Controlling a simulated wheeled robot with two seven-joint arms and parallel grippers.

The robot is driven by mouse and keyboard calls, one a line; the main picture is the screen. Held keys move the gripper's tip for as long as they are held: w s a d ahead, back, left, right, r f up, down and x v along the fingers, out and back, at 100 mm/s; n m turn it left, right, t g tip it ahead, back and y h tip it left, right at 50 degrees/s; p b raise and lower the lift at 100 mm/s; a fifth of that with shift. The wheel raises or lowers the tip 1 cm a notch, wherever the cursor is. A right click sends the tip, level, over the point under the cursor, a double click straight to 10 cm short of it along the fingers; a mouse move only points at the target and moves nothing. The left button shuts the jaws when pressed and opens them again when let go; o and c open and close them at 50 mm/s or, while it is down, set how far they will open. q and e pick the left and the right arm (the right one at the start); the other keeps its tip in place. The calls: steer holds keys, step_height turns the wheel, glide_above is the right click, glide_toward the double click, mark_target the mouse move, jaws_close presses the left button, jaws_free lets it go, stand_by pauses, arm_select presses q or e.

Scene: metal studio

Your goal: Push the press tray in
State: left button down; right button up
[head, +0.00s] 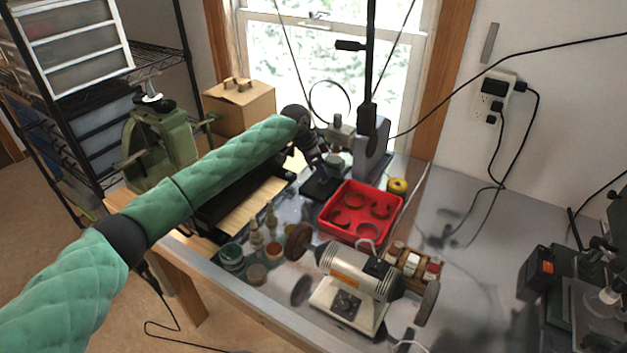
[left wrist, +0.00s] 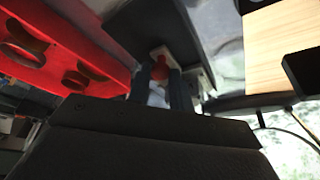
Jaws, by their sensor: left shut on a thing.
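The press tray looks like a flat black plate (head: 320,188) low on the bench, in front of the grey press (head: 373,152). In the left wrist view the black plate (left wrist: 145,28) shows at the top middle, with a pale block and a red knob (left wrist: 160,70) at its near edge. My left gripper (head: 328,160) reaches across from the left, just above the plate. In the left wrist view its fingers (left wrist: 165,90) are shut around the red knob area. The fingers hide part of the knob and plate. My right gripper is not in view.
A red tray (head: 348,232) with round rings stands close on the right of the plate. A wooden board (head: 258,203) lies left of it. A bench grinder (head: 352,272) and small jars (head: 232,258) stand in front.

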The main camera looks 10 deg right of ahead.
arm_select(q)
steer(key=shift+w+d, duration=0.25)
steer(key=shift+w, duration=0.1)
steer(key=shift+r, duration=0.2)
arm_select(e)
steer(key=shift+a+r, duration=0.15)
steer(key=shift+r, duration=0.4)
arm_select(q)
steer(key=c, duration=1.6)
jaws_free()
steer(key=o, duration=0.3)
steer(key=shift+w+d, duration=0.1)
steer(key=shift+f, duration=0.15)
steer(key=shift+r, duration=0.35)
steer(key=b+v, duration=0.2)
steer(key=v, duration=0.5)
steer(key=shift+b, duration=0.35)
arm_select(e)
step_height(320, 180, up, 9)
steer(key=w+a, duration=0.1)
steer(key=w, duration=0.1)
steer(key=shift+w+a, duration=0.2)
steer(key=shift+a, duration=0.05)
